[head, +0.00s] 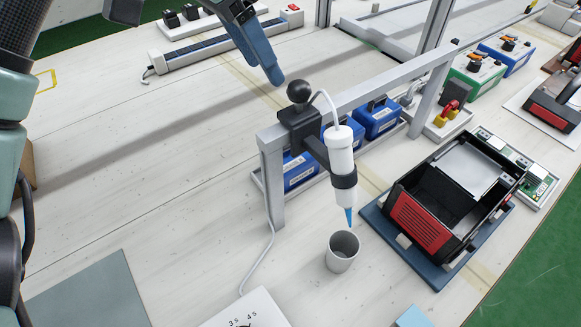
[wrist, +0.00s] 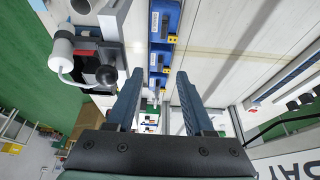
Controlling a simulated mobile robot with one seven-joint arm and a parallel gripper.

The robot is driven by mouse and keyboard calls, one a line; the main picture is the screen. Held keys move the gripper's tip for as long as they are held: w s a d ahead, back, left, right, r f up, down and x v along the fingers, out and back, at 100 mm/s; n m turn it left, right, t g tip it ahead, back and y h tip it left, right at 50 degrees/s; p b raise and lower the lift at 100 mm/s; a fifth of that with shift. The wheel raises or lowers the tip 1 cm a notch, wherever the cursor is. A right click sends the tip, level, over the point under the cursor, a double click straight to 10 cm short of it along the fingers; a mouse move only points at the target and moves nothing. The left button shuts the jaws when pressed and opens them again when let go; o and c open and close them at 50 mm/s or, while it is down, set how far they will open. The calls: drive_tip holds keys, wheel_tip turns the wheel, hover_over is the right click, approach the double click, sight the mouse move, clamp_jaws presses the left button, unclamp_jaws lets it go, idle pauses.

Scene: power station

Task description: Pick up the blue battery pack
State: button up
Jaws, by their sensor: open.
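Several blue battery packs stand in a row on a tray behind a metal frame. In the head view, one is at the near end (head: 299,170), one in the middle (head: 346,131) and one at the far end (head: 378,119). The frame's upright and the dispenser partly hide the nearer two. The row also shows in the wrist view, with a large blue pack (wrist: 164,20) at the top. My gripper (head: 272,78) hangs at the top of the head view, above and apart from the packs. In the wrist view its two fingers (wrist: 160,75) are spread, with nothing held between them.
The metal frame (head: 400,82) carries a dispenser (head: 340,160) above a grey cup (head: 342,251). A red-and-black open case (head: 425,222) lies on a blue mat at right. A power strip (head: 215,45) lies at the back. The table's left middle is clear.

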wheel_tip(320, 180, down, 4)
drive_tip(key=f+b, duration=0.1)
drive_tip(key=b, duration=0.5)
hover_over(290, 158)
drive_tip(key=a, duration=0.1)
drive_tip(key=f, duration=0.7)
drive_tip(key=shift+s+a+f, duration=0.2)
drive_tip(key=shift+f, duration=0.15)
drive_tip(key=b+x, duration=0.1)
drive_tip(key=x, duration=0.1)
drive_tip(key=b+x, duration=0.1)
drive_tip(key=x, duration=0.2)
drive_tip(key=shift+a+f, duration=0.1)
drive_tip(key=shift+a, duration=0.1)
clamp_jaws()
